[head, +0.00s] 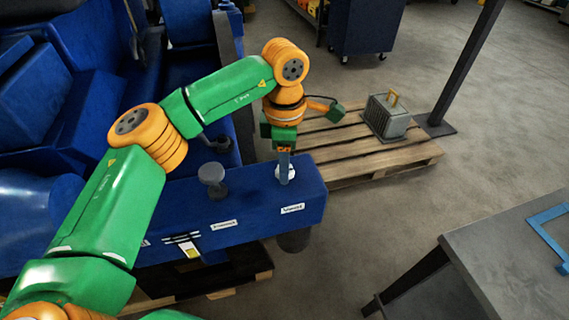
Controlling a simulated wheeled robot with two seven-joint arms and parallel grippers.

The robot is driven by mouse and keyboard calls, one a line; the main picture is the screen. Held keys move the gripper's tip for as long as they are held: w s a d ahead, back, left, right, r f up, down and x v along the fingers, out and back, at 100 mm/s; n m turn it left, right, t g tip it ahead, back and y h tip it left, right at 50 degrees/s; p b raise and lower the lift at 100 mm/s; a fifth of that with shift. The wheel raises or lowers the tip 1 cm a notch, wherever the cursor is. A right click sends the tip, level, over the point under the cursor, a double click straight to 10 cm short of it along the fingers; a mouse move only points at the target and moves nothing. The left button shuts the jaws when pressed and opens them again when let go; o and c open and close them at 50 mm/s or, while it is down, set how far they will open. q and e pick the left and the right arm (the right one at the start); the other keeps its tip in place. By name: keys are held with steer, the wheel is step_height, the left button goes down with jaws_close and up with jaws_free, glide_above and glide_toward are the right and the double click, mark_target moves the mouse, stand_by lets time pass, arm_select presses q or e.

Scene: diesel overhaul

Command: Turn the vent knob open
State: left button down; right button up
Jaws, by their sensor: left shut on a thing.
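My left arm comes in from the left over a blue machine block (255,202). My left gripper (284,176) points down at the right end of the block and is shut on a pale round knob (288,171). The gripper covers part of that knob. A dark grey knob (211,177) stands upright on the same block, to the left and apart from the gripper. Small white labels sit on the block's front face below each knob, too small to read. I cannot tell which knob is the vent knob. My right gripper is not in view.
A wooden pallet (420,151) behind the block bears a grey crate-like box (388,118) with a yellow handle. A dark post (465,65) stands at right. A grey table (510,255) with a blue frame (548,235) is at lower right. Floor between is clear.

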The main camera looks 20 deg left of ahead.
arm_select(q)
steer(key=shift+n, duration=1.6)
steer(key=shift+r, duration=0.1)
steer(key=shift+c, duration=2)
jaws_free()
step_height(320, 180, up, 7)
steer(key=shift+b, duration=0.45)
